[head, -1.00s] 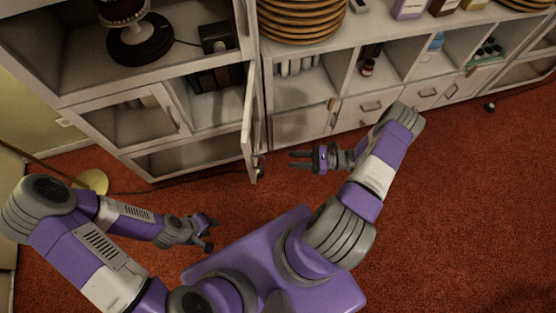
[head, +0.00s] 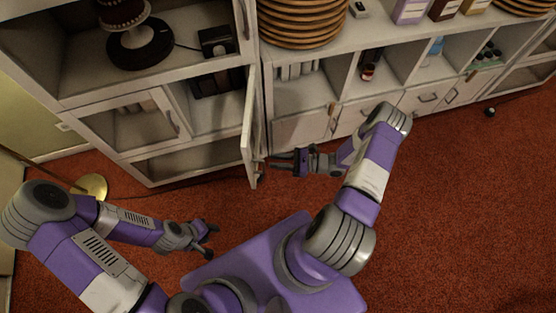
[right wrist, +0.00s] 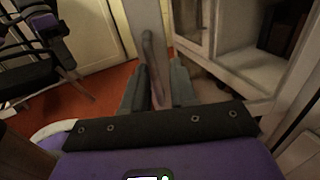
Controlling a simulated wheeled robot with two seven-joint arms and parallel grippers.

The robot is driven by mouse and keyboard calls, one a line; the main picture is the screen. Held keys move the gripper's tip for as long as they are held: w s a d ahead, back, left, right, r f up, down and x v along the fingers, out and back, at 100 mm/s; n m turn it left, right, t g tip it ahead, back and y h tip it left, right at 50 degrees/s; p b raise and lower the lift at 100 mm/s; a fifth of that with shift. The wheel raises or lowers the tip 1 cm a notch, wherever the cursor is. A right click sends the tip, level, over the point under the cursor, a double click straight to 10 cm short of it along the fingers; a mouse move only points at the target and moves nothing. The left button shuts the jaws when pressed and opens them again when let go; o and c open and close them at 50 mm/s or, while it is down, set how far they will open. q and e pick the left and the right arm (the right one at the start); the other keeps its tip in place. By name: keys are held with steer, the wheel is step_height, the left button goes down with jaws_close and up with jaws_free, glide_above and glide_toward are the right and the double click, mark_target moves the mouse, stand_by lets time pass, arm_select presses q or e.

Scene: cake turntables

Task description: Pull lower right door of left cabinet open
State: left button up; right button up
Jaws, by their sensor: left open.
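The left cabinet (head: 110,105) stands at the left in the head view. Its lower right door (head: 249,130) is swung outward, edge-on to me, and the compartment behind it shows. The door's bar handle (head: 260,172) is at its lower outer end. My right gripper (head: 280,162) is at the door's right side with fingers pointing left at the handle. In the right wrist view the handle (right wrist: 152,55) runs between the two fingers (right wrist: 160,85), which look apart; contact cannot be told. My left gripper (head: 210,240) is open and empty above the carpet, left of my base.
A dark round cake stand (head: 140,45) and a black box (head: 216,40) are on the cabinet's upper shelf. A low sideboard (head: 300,95) with stacked plates (head: 300,22) adjoins at the right. A lamp base (head: 90,187) stands at the left.

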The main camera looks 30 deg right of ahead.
jaws_close()
stand_by(1.1)
steer(key=shift+o, duration=0.9)
jaws_free()
steer(key=shift+d, duration=0.1)
steer(key=v, duration=0.7)
steer(key=shift+s+p, duration=0.2)
steer(key=shift+p, duration=0.15)
steer(key=shift+d, duration=0.15)
